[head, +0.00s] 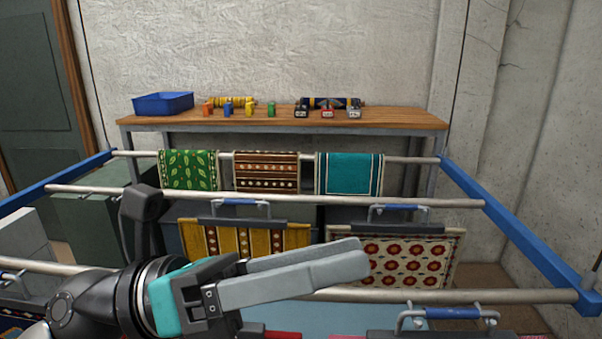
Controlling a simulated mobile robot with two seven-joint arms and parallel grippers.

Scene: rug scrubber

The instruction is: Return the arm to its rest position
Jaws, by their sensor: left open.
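My left gripper (362,262) reaches in from the lower left, its two long grey fingers pointing right. The fingers lie almost one behind the other from this angle, with a narrow gap between them, and nothing is seen held in them. My right gripper does not show.
Rugs hang from several horizontal rails (265,198) between blue side bars (517,242). Handled clamps (240,208) top the nearer rugs. Behind stands a wooden table (400,119) with a blue tray (163,103), small coloured blocks and rolled rugs. A light blue surface (350,312) lies below the gripper.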

